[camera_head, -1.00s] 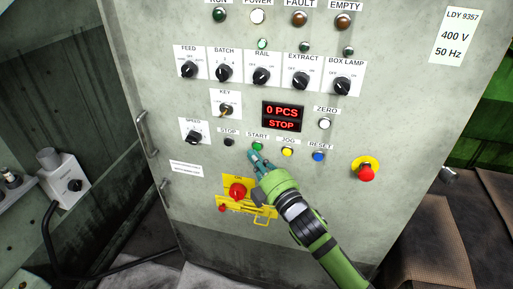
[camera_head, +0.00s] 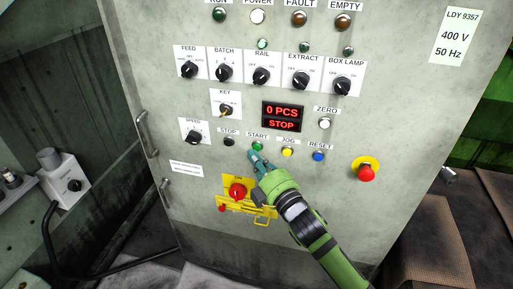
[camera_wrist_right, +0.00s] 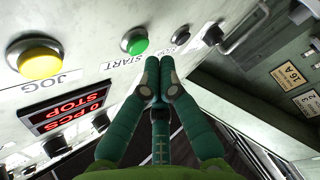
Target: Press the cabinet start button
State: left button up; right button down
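The green start button (camera_head: 257,146) is on the front of the grey cabinet (camera_head: 330,215), under the label START. It also shows in the right wrist view (camera_wrist_right: 136,42), above and left of the fingertips. My right gripper (camera_head: 254,155) has its fingertips just below the start button in the head view. In the right wrist view its fingers (camera_wrist_right: 157,68) are shut together with nothing between them. A small gap seems to remain between the fingertips and the button. The display (camera_head: 282,116) reads 0 PCS and STOP. My left gripper is not in view.
The black stop button (camera_head: 229,142) is left of start; the yellow jog button (camera_head: 287,152) and blue reset button (camera_head: 318,156) are to its right. A red emergency knob (camera_head: 366,173) is farther right. A red switch (camera_head: 238,191) on a yellow plate sits below.

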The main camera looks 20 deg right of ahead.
jog(key=shift+w, duration=0.1)
jog(key=shift+w+d, duration=0.25)
jog(key=shift+w, duration=0.05)
